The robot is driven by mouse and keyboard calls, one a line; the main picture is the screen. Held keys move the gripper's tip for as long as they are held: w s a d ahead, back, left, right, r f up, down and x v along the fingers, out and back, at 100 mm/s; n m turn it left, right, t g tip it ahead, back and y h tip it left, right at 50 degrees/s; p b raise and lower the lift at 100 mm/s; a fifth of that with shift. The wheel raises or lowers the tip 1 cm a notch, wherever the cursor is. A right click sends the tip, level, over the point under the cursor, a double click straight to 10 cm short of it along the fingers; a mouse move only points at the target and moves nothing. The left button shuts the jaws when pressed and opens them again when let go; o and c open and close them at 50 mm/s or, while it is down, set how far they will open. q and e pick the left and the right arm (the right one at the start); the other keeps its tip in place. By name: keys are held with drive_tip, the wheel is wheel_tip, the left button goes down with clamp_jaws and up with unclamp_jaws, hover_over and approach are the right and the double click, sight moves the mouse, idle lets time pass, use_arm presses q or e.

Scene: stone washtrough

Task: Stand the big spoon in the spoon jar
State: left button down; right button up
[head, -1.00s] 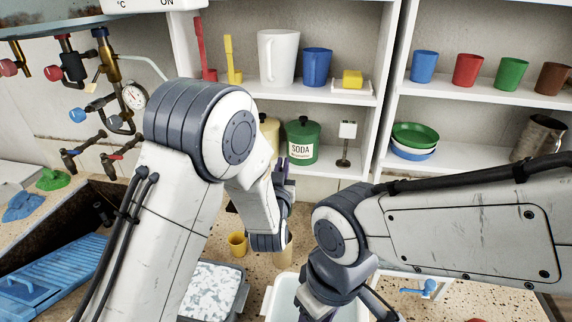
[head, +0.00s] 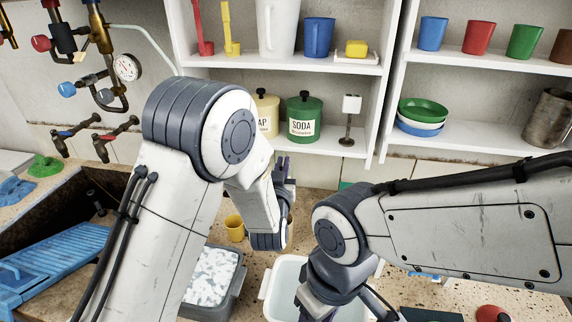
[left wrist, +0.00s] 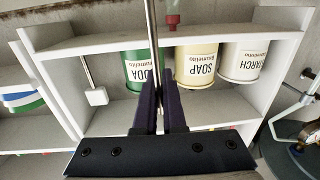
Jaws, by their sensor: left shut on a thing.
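My left gripper (head: 284,170) is in front of the shelf unit, above the counter. In the left wrist view its dark fingers (left wrist: 154,98) are shut on a thin, straight metal handle (left wrist: 151,35), which I take to be the big spoon's. The spoon's bowl end is not in sight, and in the head view my arm hides most of the spoon. I cannot make out the spoon jar clearly; my left wrist covers the counter just behind it. My right arm comes in from the right, and its finger tips do not show.
A yellow cup (head: 235,228) stands left of my left wrist. A grey basin of suds (head: 236,284) and a white tub (head: 268,292) sit in front. Green SODA (head: 303,117) and cream SOAP (head: 266,113) canisters stand on the low shelf. A blue washboard (head: 50,262) lies left.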

use_arm(q)
drive_tip(key=shift+f, duration=0.35)
drive_tip(key=c, duration=0.9)
unclamp_jaws()
drive_tip(key=s, duration=0.7)
drive_tip(key=s+a, duration=0.1)
drive_tip(key=s, duration=0.2)
drive_tip(key=shift+s, duration=0.2)
